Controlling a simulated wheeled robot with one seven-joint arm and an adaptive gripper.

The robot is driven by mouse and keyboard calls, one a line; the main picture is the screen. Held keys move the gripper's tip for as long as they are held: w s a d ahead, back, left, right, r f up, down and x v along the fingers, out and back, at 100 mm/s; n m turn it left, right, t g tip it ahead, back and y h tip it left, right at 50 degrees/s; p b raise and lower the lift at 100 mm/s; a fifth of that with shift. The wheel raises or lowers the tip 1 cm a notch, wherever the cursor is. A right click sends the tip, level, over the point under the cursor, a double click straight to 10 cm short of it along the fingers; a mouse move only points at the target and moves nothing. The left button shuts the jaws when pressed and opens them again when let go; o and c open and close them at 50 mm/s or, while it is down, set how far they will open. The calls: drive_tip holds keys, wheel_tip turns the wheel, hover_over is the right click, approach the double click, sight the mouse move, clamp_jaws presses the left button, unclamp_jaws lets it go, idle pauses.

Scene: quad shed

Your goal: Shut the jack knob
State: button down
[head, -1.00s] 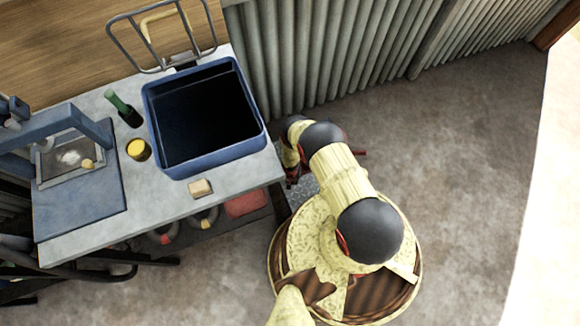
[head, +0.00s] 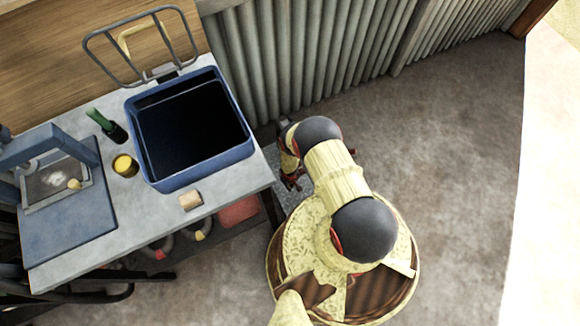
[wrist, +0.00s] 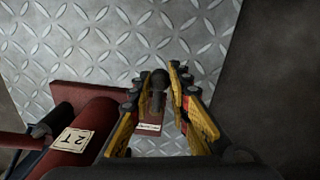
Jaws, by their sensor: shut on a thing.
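The jack knob (wrist: 158,82) is a small dark rounded piece between my fingers in the wrist view. The red jack (wrist: 92,125) lies left of it, with a pale "2T" label. My gripper (wrist: 159,92), with yellow and black fingers, is shut on the knob; how far the knob is turned cannot be told. In the head view my gripper (head: 291,181) is low beside the bench's right end, and my arm hides most of the jack.
A patterned metal plate (wrist: 120,45) lies under the jack. A corrugated wall (head: 290,60) stands behind. The floor to the right is clear.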

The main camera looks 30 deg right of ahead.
idle(0.4)
drive_tip(key=c, duration=1.6)
unclamp_jaws()
drive_tip(key=shift+c, duration=0.2)
drive_tip(key=shift+r, duration=0.8)
wheel_tip(320, 180, up, 10)
drive_tip(key=shift+a+r, duration=0.15)
drive_tip(key=shift+a, duration=0.05)
